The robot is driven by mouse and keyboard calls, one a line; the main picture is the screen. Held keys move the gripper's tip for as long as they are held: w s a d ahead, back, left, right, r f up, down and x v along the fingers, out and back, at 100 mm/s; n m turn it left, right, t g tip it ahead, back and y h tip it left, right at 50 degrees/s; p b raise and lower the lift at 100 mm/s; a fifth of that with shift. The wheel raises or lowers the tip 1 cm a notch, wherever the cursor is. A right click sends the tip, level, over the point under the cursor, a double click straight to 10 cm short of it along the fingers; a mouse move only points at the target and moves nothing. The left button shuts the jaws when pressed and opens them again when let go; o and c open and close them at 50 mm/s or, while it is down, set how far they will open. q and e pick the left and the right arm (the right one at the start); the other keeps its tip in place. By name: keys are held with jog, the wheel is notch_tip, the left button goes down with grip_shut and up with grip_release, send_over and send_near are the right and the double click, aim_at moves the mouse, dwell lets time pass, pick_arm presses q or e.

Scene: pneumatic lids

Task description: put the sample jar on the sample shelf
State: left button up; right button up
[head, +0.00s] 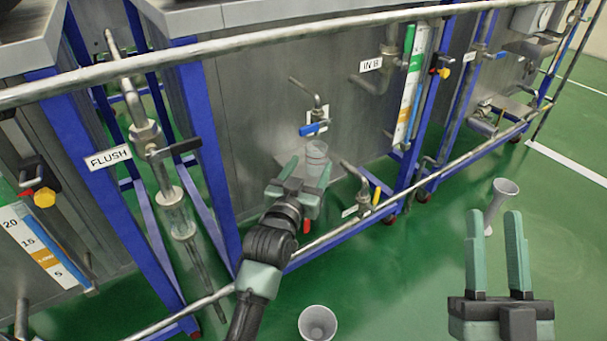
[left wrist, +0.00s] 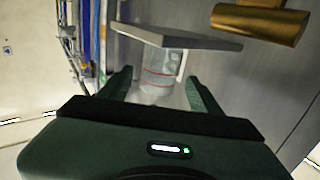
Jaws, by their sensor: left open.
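The sample jar (head: 316,153) is clear with red rings and stands near the metal panel below a blue-handled valve (head: 314,128). My left gripper (head: 307,172) is open around its lower part. In the left wrist view the jar (left wrist: 158,72) shows between the two spread fingers (left wrist: 160,88), with gaps beside it. A flat grey plate (left wrist: 185,37) adjoins one end of the jar there; I cannot tell whether it is the sample shelf. My right gripper (head: 516,215) is open and empty over the green floor, at the right.
A long pipe rail (head: 240,52) crosses above my left arm, and a lower rail (head: 335,235) runs below. A blue frame post (head: 210,150) stands left of the gripper. A brass cylinder (left wrist: 262,22) shows near the plate.

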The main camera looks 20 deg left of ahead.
pick_arm(q)
jog(key=s+d+r+m+t+h, duration=0.1)
jog(key=s+r+h, duration=0.1)
jog(key=s, duration=0.4)
jog(key=s+d+r+m+t+h, duration=0.1)
jog(key=s+d+r, duration=0.1)
jog(key=s+r, duration=0.3)
jog(key=s+d+r+t+h, duration=0.1)
jog(key=s+d+r+h, duration=0.1)
jog(key=s, duration=0.6)
jog(key=shift+s+d+r+m+h+p, duration=0.2)
jog(key=shift+s+r+m+h+p, duration=0.15)
jog(key=shift+r, duration=0.35)
pick_arm(e)
jog(key=f+g, duration=0.1)
jog(key=w+f+g, duration=0.1)
jog(key=f, duration=0.1)
jog(key=w+f+g+h, duration=0.1)
jog(key=shift+w+f, duration=0.2)
jog(key=shift+f, duration=0.1)
pick_arm(q)
jog(key=shift+w, duration=0.15)
